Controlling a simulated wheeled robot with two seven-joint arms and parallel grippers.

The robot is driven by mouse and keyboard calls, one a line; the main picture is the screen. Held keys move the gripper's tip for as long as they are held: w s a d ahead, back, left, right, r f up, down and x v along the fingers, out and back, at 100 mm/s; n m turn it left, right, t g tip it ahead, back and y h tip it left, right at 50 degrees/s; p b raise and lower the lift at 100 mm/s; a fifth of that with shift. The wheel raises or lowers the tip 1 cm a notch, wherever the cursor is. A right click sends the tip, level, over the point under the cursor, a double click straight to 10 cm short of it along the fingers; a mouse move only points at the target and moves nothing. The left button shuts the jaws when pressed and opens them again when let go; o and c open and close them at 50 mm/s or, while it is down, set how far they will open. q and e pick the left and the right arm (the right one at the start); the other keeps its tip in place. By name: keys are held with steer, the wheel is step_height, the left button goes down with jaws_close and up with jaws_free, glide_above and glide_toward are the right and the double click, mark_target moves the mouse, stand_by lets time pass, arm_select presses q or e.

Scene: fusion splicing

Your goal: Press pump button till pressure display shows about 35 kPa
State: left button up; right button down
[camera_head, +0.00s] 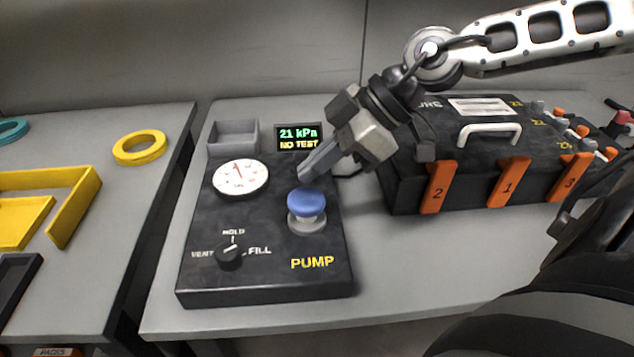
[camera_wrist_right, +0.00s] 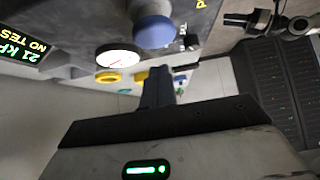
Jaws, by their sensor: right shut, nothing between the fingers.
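The dark pump box (camera_head: 262,270) sits on the grey table and bears a blue pump button (camera_head: 306,202) on a light collar, above the yellow word PUMP. The pressure display (camera_head: 298,137) reads 21 kPa and NO TEST. My right gripper (camera_head: 304,174) is shut and empty, its fingertips just behind and above the button; I cannot tell whether they touch it. In the right wrist view the button (camera_wrist_right: 154,28) shows beyond the shut fingers (camera_wrist_right: 157,88), and the display (camera_wrist_right: 22,42) is partly cut off. My left gripper is not in view.
The box also holds a round gauge (camera_head: 240,177), a VENT/HOLD/FILL knob (camera_head: 229,254) and a grey open tray (camera_head: 232,136). A black case (camera_head: 400,185) with orange numbered tabs stands on the right. A yellow ring (camera_head: 139,147) lies on the left table.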

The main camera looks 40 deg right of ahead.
mark_target(317, 197)
steer(key=shift+f, duration=1.5)
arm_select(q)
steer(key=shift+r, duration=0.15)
